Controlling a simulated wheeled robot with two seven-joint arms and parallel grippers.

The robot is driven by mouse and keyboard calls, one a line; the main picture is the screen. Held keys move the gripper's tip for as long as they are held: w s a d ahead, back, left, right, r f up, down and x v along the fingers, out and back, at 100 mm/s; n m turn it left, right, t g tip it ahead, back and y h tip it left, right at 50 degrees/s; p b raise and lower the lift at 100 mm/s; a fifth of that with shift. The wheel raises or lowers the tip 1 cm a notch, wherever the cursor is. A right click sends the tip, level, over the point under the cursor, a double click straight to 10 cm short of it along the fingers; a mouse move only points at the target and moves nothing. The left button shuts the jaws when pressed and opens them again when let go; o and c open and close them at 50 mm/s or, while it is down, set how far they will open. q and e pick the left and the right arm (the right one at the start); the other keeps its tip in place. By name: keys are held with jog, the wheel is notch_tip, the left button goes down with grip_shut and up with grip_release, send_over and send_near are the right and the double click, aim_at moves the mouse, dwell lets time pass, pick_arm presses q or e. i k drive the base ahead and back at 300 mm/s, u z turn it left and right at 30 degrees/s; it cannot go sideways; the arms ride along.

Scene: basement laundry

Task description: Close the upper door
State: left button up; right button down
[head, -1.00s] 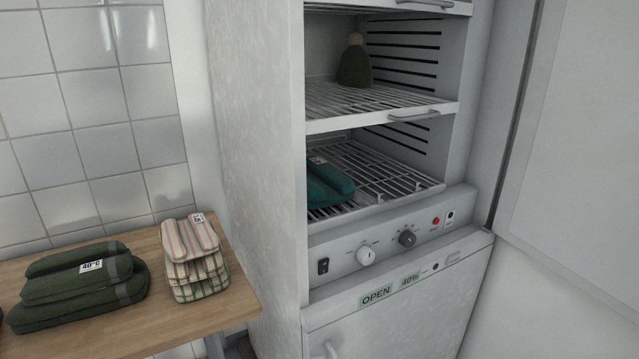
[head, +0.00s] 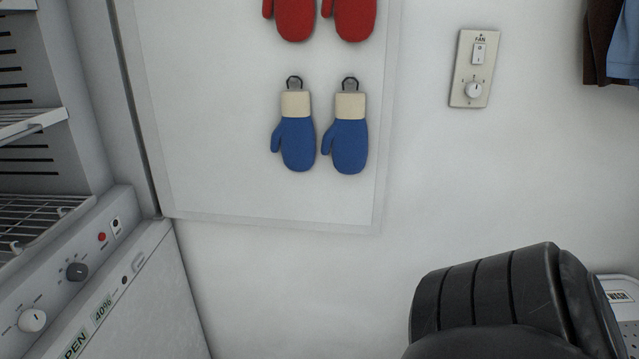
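The upper door (head: 220,150) stands wide open, swung out to the right of the white drying cabinet (head: 185,260). Its hinge side meets the cabinet at the left. Its inner face shows, with a pair of blue mittens (head: 350,145) and a pair of red mittens (head: 348,16) hanging on it. The cabinet's upper compartment is open, with wire shelves (head: 35,215) at the left edge. The top of the door is out of the picture. Neither of my grippers is in view.
Below the opening is a control panel with knobs (head: 77,271); the lower door (head: 130,300) is shut. A fan switch plate (head: 475,68) is on the wall at right. Dark and blue clothes (head: 624,45) hang top right. A white container labelled WASH (head: 618,297) is partly hidden at lower right.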

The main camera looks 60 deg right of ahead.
aim_at(208, 79)
jog(key=u, duration=1.15)
jog(key=k, duration=1.2)
jog(key=z, duration=1.4)
jog(key=i, duration=0.5)
jog(key=z, duration=0.05)
